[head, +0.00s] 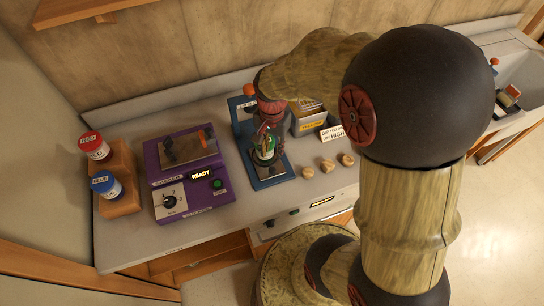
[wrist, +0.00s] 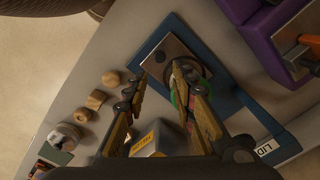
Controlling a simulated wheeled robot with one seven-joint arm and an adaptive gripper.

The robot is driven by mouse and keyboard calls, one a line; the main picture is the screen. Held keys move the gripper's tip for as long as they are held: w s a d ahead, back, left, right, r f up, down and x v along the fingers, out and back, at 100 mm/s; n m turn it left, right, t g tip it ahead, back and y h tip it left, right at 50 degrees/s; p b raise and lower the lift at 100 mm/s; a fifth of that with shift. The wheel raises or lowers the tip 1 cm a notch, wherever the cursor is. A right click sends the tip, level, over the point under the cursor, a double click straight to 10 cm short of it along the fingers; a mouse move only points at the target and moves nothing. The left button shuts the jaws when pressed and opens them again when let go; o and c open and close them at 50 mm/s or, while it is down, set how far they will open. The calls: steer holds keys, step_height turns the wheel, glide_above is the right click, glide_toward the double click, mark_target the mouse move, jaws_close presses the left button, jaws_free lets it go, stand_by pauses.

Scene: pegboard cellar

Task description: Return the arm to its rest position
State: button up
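My gripper (head: 267,128) points down over the blue-framed station (head: 270,182) on the bench. In the wrist view its two fingers (wrist: 156,84) are apart, with nothing held between them. A small round item with a green band (head: 264,150) stands on the station's metal plate, just below the fingers. In the wrist view its green edge (wrist: 174,99) shows beside the right finger, which hides much of it. I cannot tell whether the finger touches it. My arm reaches from the right, bent over the bench front.
Red (head: 94,147) and blue (head: 106,186) containers sit on a wooden stand. A yellow-fronted box (head: 309,121), a sign (head: 332,133) and three wooden pieces (head: 327,166) are right of the station. A sink (head: 520,70) lies far right.

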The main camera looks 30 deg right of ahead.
steer(key=shift+r, duration=0.65)
